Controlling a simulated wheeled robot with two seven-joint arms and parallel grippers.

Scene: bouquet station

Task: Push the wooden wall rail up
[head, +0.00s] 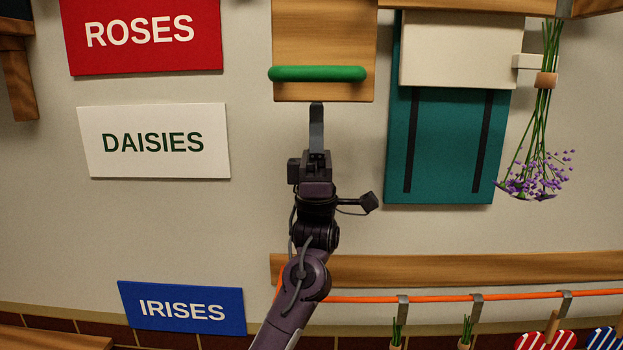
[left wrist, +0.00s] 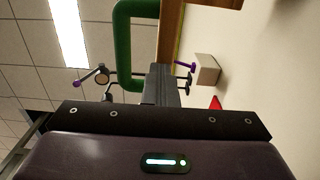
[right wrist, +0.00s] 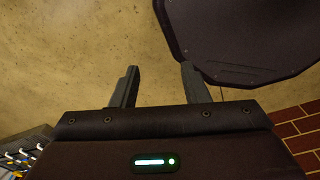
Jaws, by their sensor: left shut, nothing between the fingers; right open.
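A wooden board (head: 325,30) with a green bar handle (head: 318,74) hangs on the wall at the top middle, joined to a wooden rail (head: 480,5) along the top edge. My left gripper (head: 316,108) points up, fingers shut and empty, with its tips at the board's lower edge; I cannot tell whether they touch. The left wrist view shows the green handle (left wrist: 123,45) and the wood (left wrist: 170,35) just beyond the fingers. My right gripper (right wrist: 157,85) is open and empty in the right wrist view, away from the rail.
Right of the board are a teal panel (head: 450,150), a cream box (head: 460,50) and hanging purple flowers (head: 537,180). Signs (head: 153,141) line the left wall. A lower wooden strip (head: 450,269) and orange rod (head: 440,298) run below.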

